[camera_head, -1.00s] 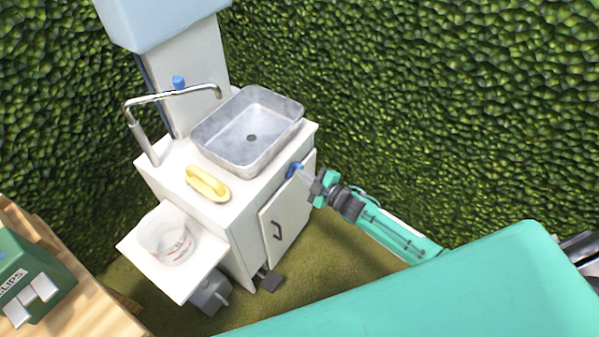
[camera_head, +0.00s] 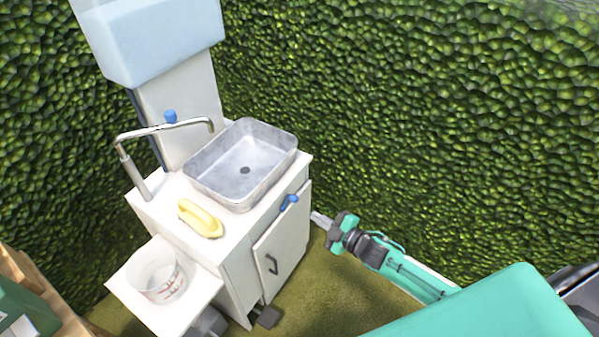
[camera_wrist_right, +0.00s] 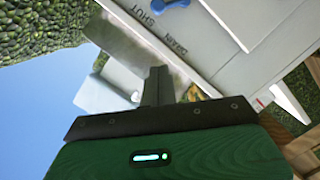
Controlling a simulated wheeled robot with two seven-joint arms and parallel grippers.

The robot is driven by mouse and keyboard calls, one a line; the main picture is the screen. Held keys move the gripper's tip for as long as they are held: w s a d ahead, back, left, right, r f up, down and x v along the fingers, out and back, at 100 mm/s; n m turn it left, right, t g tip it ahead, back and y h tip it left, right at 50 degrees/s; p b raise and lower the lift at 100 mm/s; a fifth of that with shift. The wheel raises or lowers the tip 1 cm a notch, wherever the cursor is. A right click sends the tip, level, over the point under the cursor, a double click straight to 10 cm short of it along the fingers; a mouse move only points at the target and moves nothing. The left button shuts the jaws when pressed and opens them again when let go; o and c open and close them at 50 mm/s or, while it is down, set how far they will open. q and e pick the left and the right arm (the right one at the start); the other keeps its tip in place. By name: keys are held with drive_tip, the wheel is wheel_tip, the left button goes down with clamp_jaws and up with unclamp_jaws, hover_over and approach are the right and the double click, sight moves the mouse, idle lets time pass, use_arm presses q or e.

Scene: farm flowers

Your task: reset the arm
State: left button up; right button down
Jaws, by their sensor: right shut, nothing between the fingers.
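My right gripper (camera_head: 317,217) is to the right of the white sink cabinet, close to its right side and just off the blue handle (camera_head: 289,202). Its fingers are together with nothing between them, and they stand apart from the handle. In the right wrist view the closed fingers (camera_wrist_right: 158,84) point toward the cabinet (camera_wrist_right: 235,60), whose panel carries the words DRAIN and SHUT beside the blue handle (camera_wrist_right: 170,4). My left gripper does not show.
The cabinet top holds a grey metal basin (camera_head: 243,165), a tap (camera_head: 160,128) and a yellow object (camera_head: 200,219). A clear container (camera_head: 158,276) stands on a side shelf (camera_head: 205,290). A green hedge (camera_head: 430,110) rises behind. Grass lies below my right arm.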

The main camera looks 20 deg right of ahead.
drive_tip(key=s+d+f+m+g+h, duration=0.2)
drive_tip(key=s+f+m, duration=0.15)
drive_tip(key=f, duration=0.55)
drive_tip(key=s+d+f+m+g+h+p, duration=0.1)
drive_tip(key=s+d+f+m+h, duration=0.15)
drive_tip(key=s+f, duration=0.4)
drive_tip(key=s+d+f+m+g+h, duration=0.2)
drive_tip(key=s+f, duration=0.1)
drive_tip(key=f, duration=0.7)
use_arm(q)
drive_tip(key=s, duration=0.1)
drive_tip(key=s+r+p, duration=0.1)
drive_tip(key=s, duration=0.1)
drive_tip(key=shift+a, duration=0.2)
use_arm(e)
drive_tip(key=s+a+f+m+g, duration=0.1)
drive_tip(key=s+f, duration=0.4)
drive_tip(key=s, duration=0.6)
drive_tip(key=s+a+f+m+g+h, duration=0.1)
drive_tip(key=s+f+g, duration=0.3)
drive_tip(key=s, duration=0.7)
drive_tip(key=s+a+f+m+g, duration=0.2)
drive_tip(key=s+f, duration=0.6)
drive_tip(key=s, duration=0.4)
drive_tip(key=shift+a+m+g, duration=0.2)
drive_tip(key=shift+m+g, duration=0.5)
drive_tip(key=shift+h, duration=0.25)
